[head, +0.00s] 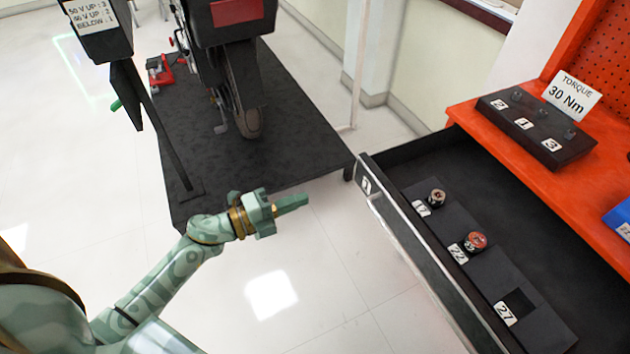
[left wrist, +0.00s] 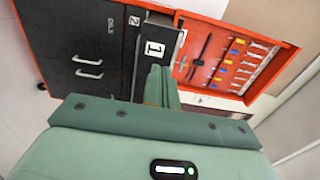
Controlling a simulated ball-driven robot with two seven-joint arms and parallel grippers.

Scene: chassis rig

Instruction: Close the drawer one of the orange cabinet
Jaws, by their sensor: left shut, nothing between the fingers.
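Drawer one (head: 420,256) of the orange cabinet (head: 478,112) is pulled open at the right of the head view, its label 1 at the far end of its front. In the left wrist view, drawer one (left wrist: 160,34) shows its label beyond my fingers, and the orange cabinet (left wrist: 221,28) stands behind it. My left gripper (head: 304,200) is shut and empty, left of the drawer front and apart from it in the head view. Its closed fingers also show in the left wrist view (left wrist: 160,82), covering part of the drawer. My right gripper is out of view.
A black insert with sockets (head: 437,197) and (head: 475,241) lies inside the drawer. A switch block (head: 538,130) and torque sign (head: 574,95) sit on the orange top. A dark platform (head: 300,120) carrying a wheeled machine stands behind my arm. White floor lies between.

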